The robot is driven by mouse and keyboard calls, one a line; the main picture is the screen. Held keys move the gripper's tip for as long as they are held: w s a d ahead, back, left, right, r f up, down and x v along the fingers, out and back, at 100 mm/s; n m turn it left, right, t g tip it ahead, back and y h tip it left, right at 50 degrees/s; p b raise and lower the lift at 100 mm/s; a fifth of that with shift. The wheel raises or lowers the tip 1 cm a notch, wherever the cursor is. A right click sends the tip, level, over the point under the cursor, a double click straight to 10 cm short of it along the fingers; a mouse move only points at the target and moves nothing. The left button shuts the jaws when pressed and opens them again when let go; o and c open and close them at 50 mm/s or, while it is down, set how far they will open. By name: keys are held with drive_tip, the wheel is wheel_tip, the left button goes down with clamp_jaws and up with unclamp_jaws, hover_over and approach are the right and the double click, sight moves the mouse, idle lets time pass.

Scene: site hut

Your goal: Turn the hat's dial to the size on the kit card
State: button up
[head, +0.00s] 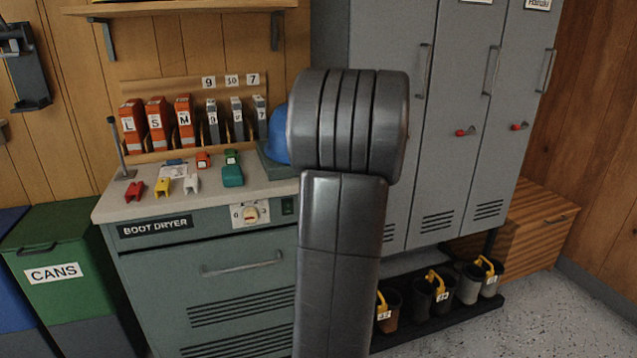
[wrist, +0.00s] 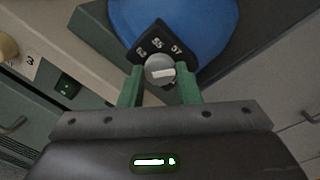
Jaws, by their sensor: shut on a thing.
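The blue hat (wrist: 195,25) fills the top of the wrist view. In the head view the hat (head: 273,138) is mostly hidden behind my arm. Its black dial plate (wrist: 150,35) carries white numbers; the rightmost looks like 57, the others are hard to read. The round grey dial (wrist: 157,63) has a white bar lying nearly level. My gripper (wrist: 161,76) has its green fingers on either side of the dial and is shut on it.
The hat sits at the right end of the boot dryer's counter (head: 130,207). Red, yellow, white and teal items lie on the counter in front of several labelled binders (head: 157,125). Grey lockers (head: 470,80) stand to the right, with boots on a low rack below.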

drive_tip(key=n+b, duration=0.5)
drive_tip(key=b, duration=0.2)
drive_tip(key=shift+a+f+h+b, duration=0.1)
drive_tip(key=shift+h+b, duration=0.3)
drive_tip(key=shift+n, duration=0.4)
drive_tip(key=o, duration=1)
drive_tip(key=shift+s, duration=0.15)
drive_tip(key=v, duration=1.3)
drive_tip(key=shift+s, duration=0.3)
